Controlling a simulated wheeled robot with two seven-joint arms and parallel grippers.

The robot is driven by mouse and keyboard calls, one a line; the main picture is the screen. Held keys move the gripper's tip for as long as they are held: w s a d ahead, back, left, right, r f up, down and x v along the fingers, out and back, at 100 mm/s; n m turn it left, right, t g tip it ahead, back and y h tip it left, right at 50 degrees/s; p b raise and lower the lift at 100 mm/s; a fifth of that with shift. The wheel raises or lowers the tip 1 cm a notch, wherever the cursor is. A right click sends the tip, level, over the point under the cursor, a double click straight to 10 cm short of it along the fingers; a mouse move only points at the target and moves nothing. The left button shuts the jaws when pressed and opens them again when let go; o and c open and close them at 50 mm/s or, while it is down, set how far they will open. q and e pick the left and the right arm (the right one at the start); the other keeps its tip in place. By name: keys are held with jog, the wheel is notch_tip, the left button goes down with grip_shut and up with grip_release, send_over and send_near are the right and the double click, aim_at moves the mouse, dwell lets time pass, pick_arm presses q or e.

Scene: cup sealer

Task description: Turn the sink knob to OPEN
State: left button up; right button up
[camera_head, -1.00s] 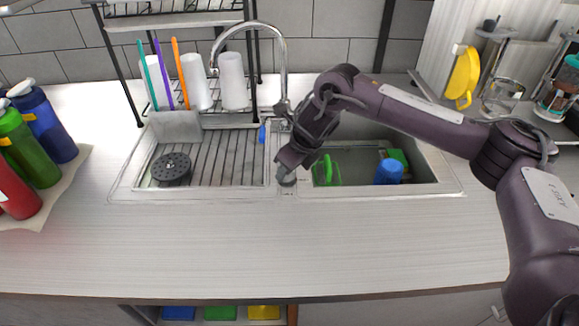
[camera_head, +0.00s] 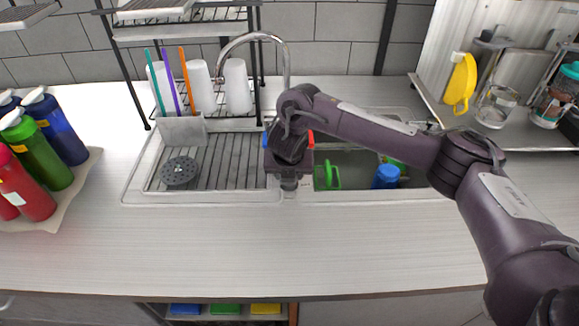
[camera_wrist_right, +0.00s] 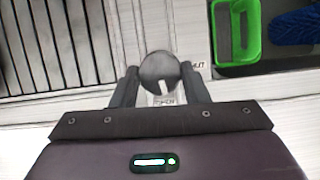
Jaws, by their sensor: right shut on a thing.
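The sink knob (camera_wrist_right: 159,68) is a round grey knob between my right gripper's two dark fingers (camera_wrist_right: 160,82) in the right wrist view. The fingers are shut on its sides. A white mark on the knob points toward my wrist, at a small label (camera_wrist_right: 163,101) just below it. Another label (camera_wrist_right: 199,65) stands to the right of the knob. In the head view my right gripper (camera_head: 288,174) points down at the knob (camera_head: 289,184) on the strip between the two basins. The faucet (camera_head: 262,37) arches behind. My left gripper is not in view.
The left basin holds a rack and a round dark drain piece (camera_head: 180,171). The right basin holds a green item (camera_head: 327,176) and a blue cup (camera_head: 386,176). White cups (camera_head: 237,86) stand on the drying rack behind.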

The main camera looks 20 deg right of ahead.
jog(key=shift+w+r+m+h+p, duration=0.1)
jog(key=shift+r+m+h+p, duration=0.15)
jog(key=shift+m+p, duration=0.55)
jog(key=shift+f, duration=0.1)
jog(key=o, duration=1)
jog(key=shift+f, duration=0.1)
jog(key=p+v, duration=0.3)
jog(key=v, duration=0.5)
jog(key=shift+w+a+p, duration=0.1)
jog(key=shift+p, duration=0.25)
jog(key=shift+f, duration=0.15)
